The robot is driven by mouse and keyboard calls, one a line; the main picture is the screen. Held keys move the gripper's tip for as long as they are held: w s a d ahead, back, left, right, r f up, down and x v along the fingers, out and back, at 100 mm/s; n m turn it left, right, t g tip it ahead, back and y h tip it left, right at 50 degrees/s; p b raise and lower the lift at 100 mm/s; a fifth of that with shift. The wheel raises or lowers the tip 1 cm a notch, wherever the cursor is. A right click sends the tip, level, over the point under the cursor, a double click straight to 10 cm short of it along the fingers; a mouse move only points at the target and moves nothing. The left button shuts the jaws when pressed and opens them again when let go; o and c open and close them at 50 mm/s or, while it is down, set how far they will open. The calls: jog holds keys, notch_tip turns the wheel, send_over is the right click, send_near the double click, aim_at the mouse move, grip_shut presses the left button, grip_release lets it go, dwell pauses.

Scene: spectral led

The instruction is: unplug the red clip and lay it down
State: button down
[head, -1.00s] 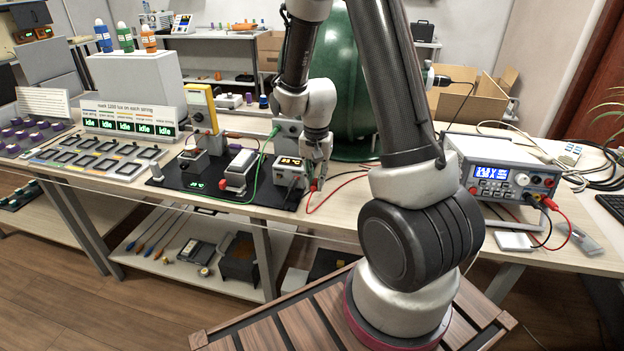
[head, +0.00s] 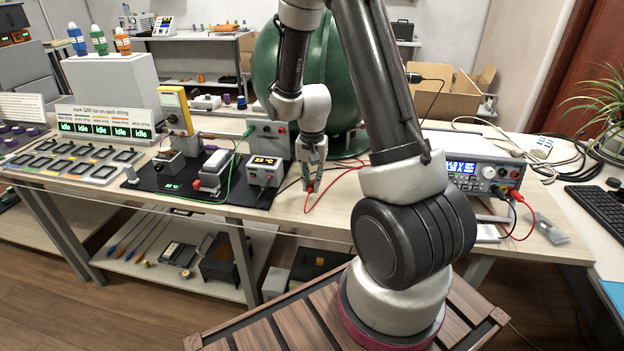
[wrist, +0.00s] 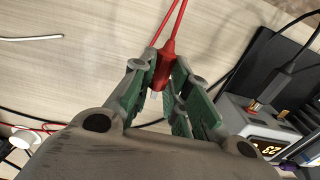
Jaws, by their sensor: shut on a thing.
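The red clip (wrist: 163,68) is between the fingertips of my gripper (wrist: 160,80) in the wrist view, with its red lead running up out of the picture. In the head view my gripper (head: 310,184) is low over the bare wood of the table, right of the black mat, shut on the red clip. The clip is a small red spot at the fingertips there. I cannot tell whether it touches the table. The small meter box (head: 265,171) with the orange display stands on the mat to the left, apart from the clip; it also shows in the wrist view (wrist: 262,130).
The black mat (head: 150,183) carries several devices and a green wire (head: 231,172). A power supply (head: 483,175) with red and black leads stands at the right. Black cables cross the table near my gripper. Bare wood (wrist: 80,75) lies left of the clip.

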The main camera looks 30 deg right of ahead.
jog(key=shift+f, duration=1.9)
jog(key=c, duration=1.3)
grip_release()
jog(key=shift+r, duration=1.5)
jog(key=shift+r, duration=0.1)
notch_tip(320, 180, up, 12)
